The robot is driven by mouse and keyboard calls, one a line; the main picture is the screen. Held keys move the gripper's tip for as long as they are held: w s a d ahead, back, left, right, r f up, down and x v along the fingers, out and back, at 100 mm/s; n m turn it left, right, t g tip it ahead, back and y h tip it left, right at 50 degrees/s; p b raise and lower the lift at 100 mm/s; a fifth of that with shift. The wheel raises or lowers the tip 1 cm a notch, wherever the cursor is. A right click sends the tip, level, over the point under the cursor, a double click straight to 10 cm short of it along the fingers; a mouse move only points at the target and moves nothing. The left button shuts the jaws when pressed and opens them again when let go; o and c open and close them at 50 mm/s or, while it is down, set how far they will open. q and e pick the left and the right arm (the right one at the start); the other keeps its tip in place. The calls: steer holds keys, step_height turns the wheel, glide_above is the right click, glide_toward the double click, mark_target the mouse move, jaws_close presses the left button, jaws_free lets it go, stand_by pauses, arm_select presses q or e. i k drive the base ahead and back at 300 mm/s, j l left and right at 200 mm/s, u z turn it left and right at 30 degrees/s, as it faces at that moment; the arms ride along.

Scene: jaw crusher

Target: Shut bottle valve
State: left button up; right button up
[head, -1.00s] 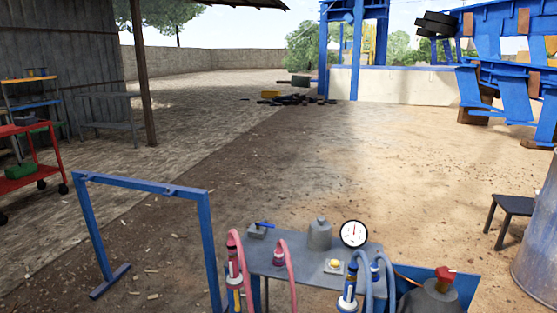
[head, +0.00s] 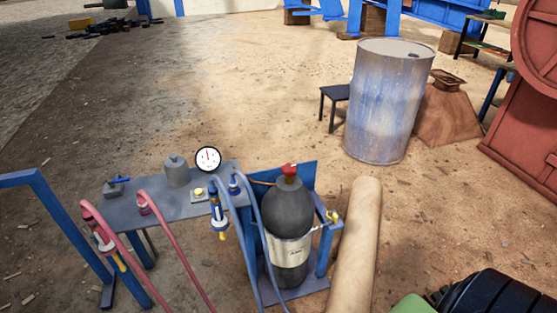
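A dark grey gas bottle (head: 288,212) with a silver label band stands upright in a blue stand (head: 322,262). A red valve knob (head: 289,169) sits on top of the bottle. I cannot tell whether the valve is open or shut. A thin copper-coloured line runs from near the valve to the left. A round white gauge (head: 208,159) with a red needle stands at the back of the grey bench (head: 165,208) left of the bottle. Neither of my grippers is in view.
Red hoses (head: 118,245) and blue hoses (head: 248,240) hang from the bench. A beige cylinder (head: 356,250) lies close right of the bottle. A metal drum (head: 388,100) and a dark stool (head: 335,95) stand behind. Open dirt ground lies beyond the bench.

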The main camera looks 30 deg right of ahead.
mark_target(289, 169)
steer(key=l+u, duration=0.25)
steer(key=l, duration=0.55)
steer(key=l+u, duration=0.25)
steer(key=l, duration=0.6)
steer(key=i, duration=0.05)
